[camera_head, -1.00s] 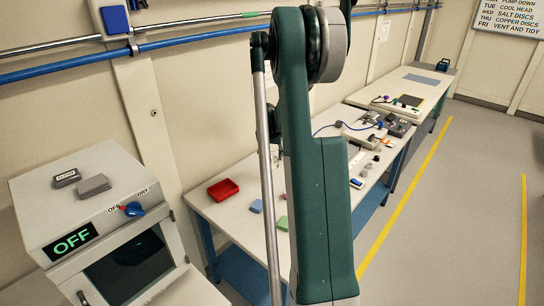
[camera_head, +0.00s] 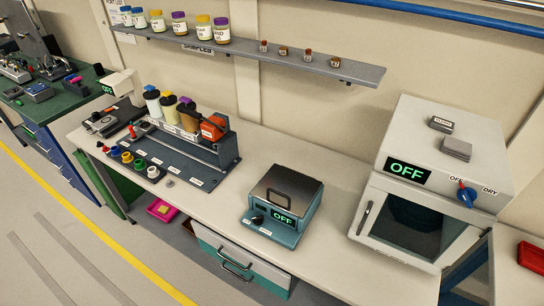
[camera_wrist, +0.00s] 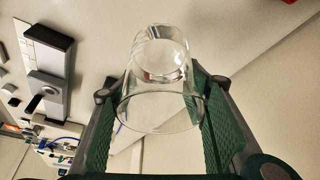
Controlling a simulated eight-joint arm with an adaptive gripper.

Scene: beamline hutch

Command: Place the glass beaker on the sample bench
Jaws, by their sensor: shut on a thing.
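My gripper (camera_wrist: 160,98) shows in the wrist view, its two green ribbed fingers shut on the clear glass beaker (camera_wrist: 158,50). The beaker sits between the fingers, with its wide end toward the camera. It looks empty. Neither the beaker nor my gripper shows in the head view. A long pale bench (camera_head: 330,175) runs along the wall in the head view. I cannot tell from any label whether it is the sample bench.
On the bench stand a bottle rack (camera_head: 222,140), a blue box reading OFF (camera_head: 285,200) and a white cabinet with a dark window (camera_head: 415,225). A shelf of jars (camera_head: 330,68) hangs above. A red tray (camera_head: 532,257) is at the right edge. Bare benchtop surrounds the blue box.

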